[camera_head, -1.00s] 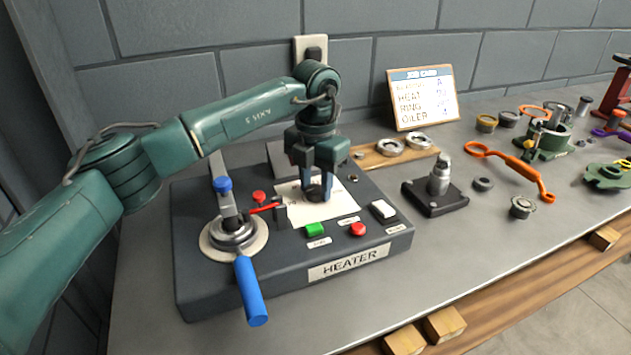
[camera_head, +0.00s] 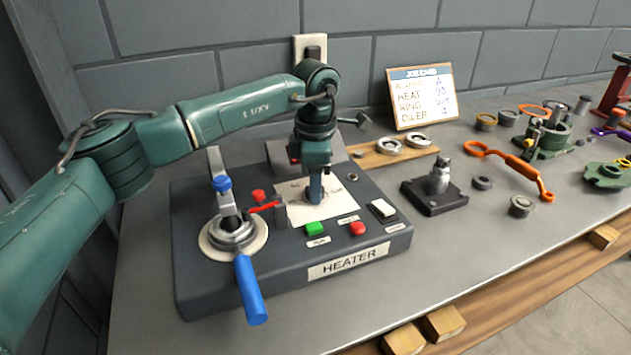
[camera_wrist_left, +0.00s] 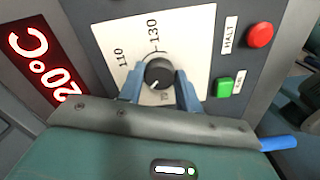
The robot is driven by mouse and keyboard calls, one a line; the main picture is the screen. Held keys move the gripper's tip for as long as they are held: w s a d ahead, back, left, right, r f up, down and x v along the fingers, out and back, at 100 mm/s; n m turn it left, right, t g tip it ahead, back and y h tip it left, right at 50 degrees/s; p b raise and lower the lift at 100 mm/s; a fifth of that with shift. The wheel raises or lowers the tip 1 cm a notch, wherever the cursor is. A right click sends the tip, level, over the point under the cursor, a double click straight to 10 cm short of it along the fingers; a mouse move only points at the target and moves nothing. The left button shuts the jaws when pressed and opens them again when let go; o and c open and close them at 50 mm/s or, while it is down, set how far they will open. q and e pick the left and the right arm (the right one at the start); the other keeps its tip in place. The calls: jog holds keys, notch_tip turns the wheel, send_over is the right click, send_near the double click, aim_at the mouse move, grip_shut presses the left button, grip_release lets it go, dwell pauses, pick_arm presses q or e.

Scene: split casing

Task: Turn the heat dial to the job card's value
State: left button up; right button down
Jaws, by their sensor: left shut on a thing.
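The heater (camera_head: 347,262) is a dark box with a white dial plate (camera_head: 290,212) on top. My left gripper (camera_head: 316,196) points down at the plate, shut on the heat dial. In the left wrist view the black dial (camera_wrist_left: 158,72) sits between my left gripper's blue-grey fingers (camera_wrist_left: 160,88). Its short white mark points towards the gripper's side, away from the 130. The scale shows 110 and 130; other figures are partly hidden. The job card (camera_head: 422,97) stands at the back; its HEAT line has a value too blurred to read surely.
A red-lit display (camera_wrist_left: 38,65) shows "20°C", cut off at the edge. Green (camera_head: 314,229) and red (camera_head: 358,229) buttons and a blue-handled lever (camera_head: 250,290) are near the dial. A dark block with a metal post (camera_head: 438,185) stands right of the heater.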

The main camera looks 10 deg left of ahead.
pick_arm(q)
jog(key=shift+r+m, duration=0.1)
jog(key=shift+m, duration=0.9)
jog(key=o, duration=1)
notch_tip(320, 180, up, 13)
